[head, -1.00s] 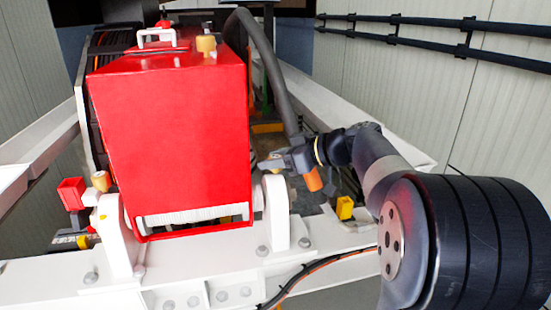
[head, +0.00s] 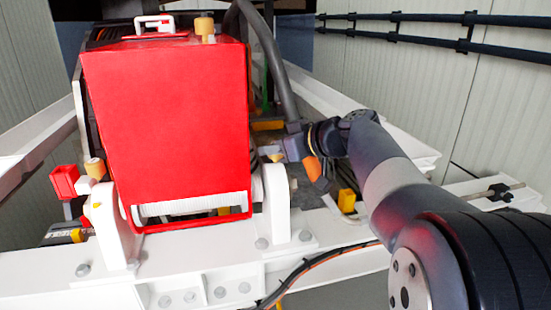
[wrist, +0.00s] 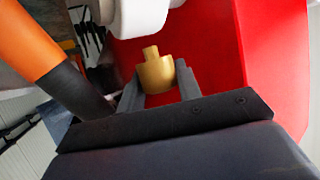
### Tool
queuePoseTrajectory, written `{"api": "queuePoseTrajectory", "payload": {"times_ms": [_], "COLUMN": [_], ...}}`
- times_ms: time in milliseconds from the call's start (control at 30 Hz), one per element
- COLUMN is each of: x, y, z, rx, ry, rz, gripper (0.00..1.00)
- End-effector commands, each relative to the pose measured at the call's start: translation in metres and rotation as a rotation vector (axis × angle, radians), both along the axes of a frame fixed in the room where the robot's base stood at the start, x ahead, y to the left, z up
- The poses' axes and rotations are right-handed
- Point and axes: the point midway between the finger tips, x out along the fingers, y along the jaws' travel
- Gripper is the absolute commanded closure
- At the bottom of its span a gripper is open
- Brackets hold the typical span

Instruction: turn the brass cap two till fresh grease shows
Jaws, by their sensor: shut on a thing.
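A brass cap (wrist: 155,75), round with a narrower stub on top, sits between the two grey fingers of my gripper (wrist: 158,88) in the wrist view. The fingers are shut on it from both sides, in front of the red housing (wrist: 215,50). In the head view my gripper (head: 280,155) is at the right side of the red housing, beside the right white bracket, with a little of the cap (head: 276,157) showing. I cannot make out any grease around the cap. No label shows which cap is number two.
Another brass cap (head: 95,168) is by the left white bracket (head: 108,215), near a red block (head: 65,181). One more brass cap (head: 204,26) stands on top of the housing. A dark hose (head: 268,60) runs behind my gripper. A white beam (head: 190,265) crosses the front.

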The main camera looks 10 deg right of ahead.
Motion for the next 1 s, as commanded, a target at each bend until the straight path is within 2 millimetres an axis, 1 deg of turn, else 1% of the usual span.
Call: {"api": "queuePoseTrajectory", "payload": {"times_ms": [33,300,500,1000], "x": [-0.0011,-0.0008,-0.0002,0.0017], "y": [0.0019,0.0017,0.0004,-0.0034], "z": [-0.0060,-0.0004,0.0004,0.0005], "rx": [-0.002,-0.001,-0.001,-0.005], "ry": [-0.005,0.002,0.007,0.019], "rz": [-0.039,-0.270,-0.370,-0.552], "gripper": [0.90,0.90,0.90,0.90]}}
